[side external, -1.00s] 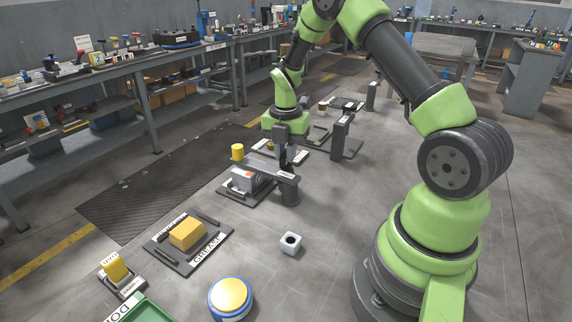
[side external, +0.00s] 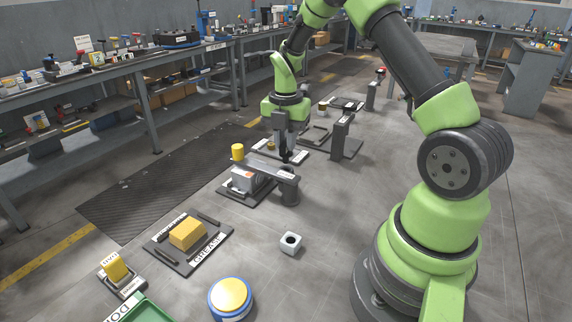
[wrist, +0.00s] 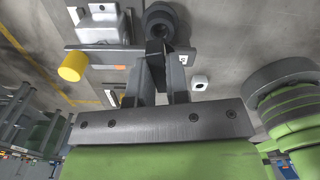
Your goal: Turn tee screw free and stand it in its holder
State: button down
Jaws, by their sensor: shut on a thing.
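My gripper (wrist: 161,62) points down over the right end of a grey bar (side external: 262,168). It is shut on a small dark piece, which I take to be the tee screw (wrist: 155,49). The fingers hide most of the screw, and in the side view only a dark tip (side external: 285,156) shows under them. I cannot tell whether the screw still sits in the bar or is clear of it. I cannot make out the screw's holder for certain.
A white socket block (side external: 291,243) lies on the floor in front. A grey upright stand (side external: 341,136) is close on the right. A yellow block (side external: 186,234) lies front left.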

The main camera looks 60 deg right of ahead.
aim_at(285, 141)
jog(key=shift+r, duration=0.1)
notch_tip(285, 141, up, 5)
jog(key=shift+r, duration=0.15)
jog(key=s+a+f, duration=0.2)
jog(key=s+a, duration=0.3)
jog(key=a, duration=0.2)
jog(key=s+a+f, duration=0.1)
jog(key=s+a, duration=0.4)
jog(key=a, duration=0.3)
jog(key=shift+a+f, duration=0.2)
jog(key=shift+f, duration=0.2)
jog(key=shift+s, duration=0.1)
jog(key=shift+f+m, duration=0.65)
jog(key=shift+f, duration=0.8)
jog(key=shift+f+m, duration=0.65)
jog(key=shift+f, duration=0.8)
jog(key=shift+f, duration=1.65)
jog(key=c, duration=1)
grip_release()
jog(key=shift+c, duration=0.2)
